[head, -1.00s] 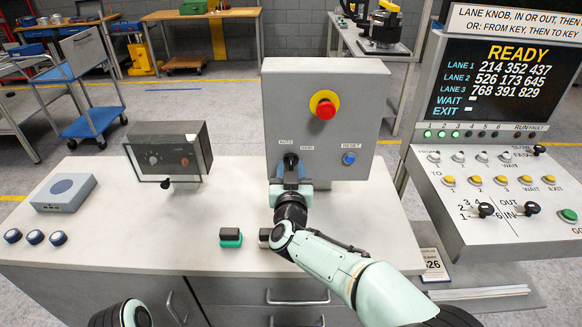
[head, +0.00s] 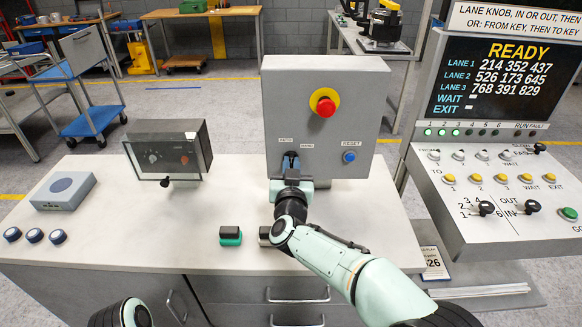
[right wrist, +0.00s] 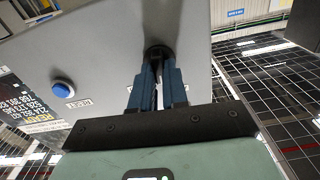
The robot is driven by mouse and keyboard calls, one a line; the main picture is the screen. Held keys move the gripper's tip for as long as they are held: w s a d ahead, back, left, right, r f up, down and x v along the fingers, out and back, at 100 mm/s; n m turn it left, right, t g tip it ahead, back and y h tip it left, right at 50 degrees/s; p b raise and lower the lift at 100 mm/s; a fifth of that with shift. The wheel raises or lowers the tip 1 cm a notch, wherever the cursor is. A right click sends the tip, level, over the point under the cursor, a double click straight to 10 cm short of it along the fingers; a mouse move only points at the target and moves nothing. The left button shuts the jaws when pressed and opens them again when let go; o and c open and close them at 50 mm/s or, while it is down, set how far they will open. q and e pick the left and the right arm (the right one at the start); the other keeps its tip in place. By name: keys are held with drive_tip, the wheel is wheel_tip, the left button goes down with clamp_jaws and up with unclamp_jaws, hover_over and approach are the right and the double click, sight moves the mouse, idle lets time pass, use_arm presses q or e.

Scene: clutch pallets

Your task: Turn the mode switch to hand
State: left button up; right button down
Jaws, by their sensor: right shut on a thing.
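The grey control box (head: 345,115) stands at the back of the bench. The mode switch (right wrist: 158,52) is a dark knob on its front, between the AUTO label (head: 286,140) and the HAND label (head: 308,146). My right gripper (head: 291,162) is at the switch, its blue fingers shut on the knob. In the right wrist view the fingers (right wrist: 157,82) close around the dark knob from both sides. They hide much of it, so its exact pointing is hard to read. My left gripper is out of view.
A red emergency button (head: 326,106) is above the switch, and a blue RESET button (head: 349,157) is to its right. A dark meter box (head: 168,150) stands to the left. The green-based block (head: 230,236) lies in front. A lane console (head: 490,190) stands at the right.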

drive_tip(key=m+b, duration=0.1)
drive_tip(key=m, duration=0.2)
drive_tip(key=m+b, duration=0.2)
drive_tip(key=m, duration=0.1)
drive_tip(key=shift+d+f+m, duration=0.15)
drive_tip(key=shift+m, duration=0.15)
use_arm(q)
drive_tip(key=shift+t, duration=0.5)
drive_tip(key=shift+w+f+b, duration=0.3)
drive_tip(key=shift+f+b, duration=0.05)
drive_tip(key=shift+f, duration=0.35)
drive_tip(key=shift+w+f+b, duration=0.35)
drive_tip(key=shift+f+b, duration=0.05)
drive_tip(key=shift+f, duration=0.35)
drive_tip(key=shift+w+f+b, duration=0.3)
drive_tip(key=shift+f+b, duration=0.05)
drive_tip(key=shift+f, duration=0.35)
use_arm(e)
drive_tip(key=shift+m, duration=2.3)
drive_tip(key=c, duration=1.1)
unclamp_jaws()
drive_tip(key=shift+c, duration=0.2)
use_arm(q)
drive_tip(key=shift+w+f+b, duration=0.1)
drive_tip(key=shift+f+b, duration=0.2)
drive_tip(key=shift+b, duration=0.1)
use_arm(e)
drive_tip(key=s, duration=1.3)
drive_tip(key=shift+s, duration=0.2)
